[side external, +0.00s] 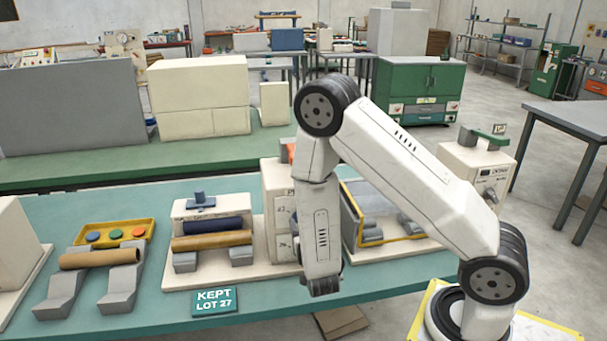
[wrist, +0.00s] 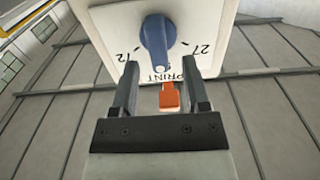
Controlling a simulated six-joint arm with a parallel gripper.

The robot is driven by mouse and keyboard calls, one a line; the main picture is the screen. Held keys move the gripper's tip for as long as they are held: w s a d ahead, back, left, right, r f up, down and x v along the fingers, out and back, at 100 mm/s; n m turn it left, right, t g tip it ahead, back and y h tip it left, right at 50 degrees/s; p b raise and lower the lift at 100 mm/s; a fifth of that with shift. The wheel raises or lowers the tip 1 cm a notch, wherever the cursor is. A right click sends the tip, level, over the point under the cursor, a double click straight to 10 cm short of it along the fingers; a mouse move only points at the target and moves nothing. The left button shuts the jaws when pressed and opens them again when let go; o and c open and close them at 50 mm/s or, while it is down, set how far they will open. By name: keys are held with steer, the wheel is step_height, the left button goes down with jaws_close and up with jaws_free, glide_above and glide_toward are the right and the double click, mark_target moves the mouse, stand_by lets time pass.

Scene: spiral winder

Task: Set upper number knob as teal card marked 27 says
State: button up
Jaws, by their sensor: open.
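The blue number knob (wrist: 155,42) sits on a white panel (wrist: 208,15) in the wrist view, with 12 printed to its left, 27 to its right and PRINT below. The knob's long axis runs nearly upright in the picture, with a pale tip at its lower end, between the two numbers. My gripper (wrist: 160,68) is open, its fingers on either side below the knob, with nothing gripped. In the side view the teal card (side external: 214,301) reads KEPT LOT 27 and lies at the bench's front edge.
An orange part (wrist: 169,97) shows between the fingers, below the panel. In the side view, a cream control box (side external: 279,195) stands partly behind my arm. A winder with rolls (side external: 212,235) is to its left, and a yellow-framed guard (side external: 385,237) is to its right.

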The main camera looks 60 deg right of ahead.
steer(key=shift+x, duration=1.05)
jaws_close()
steer(key=shift+a+n, duration=0.1)
steer(key=shift+n, duration=0.3)
steer(key=n, duration=0.5)
steer(key=shift+w+a+f, duration=0.15)
steer(key=shift+w, duration=0.05)
steer(key=n, duration=0.6)
steer(key=shift+w+a+f, duration=0.15)
steer(key=shift+f, duration=0.05)
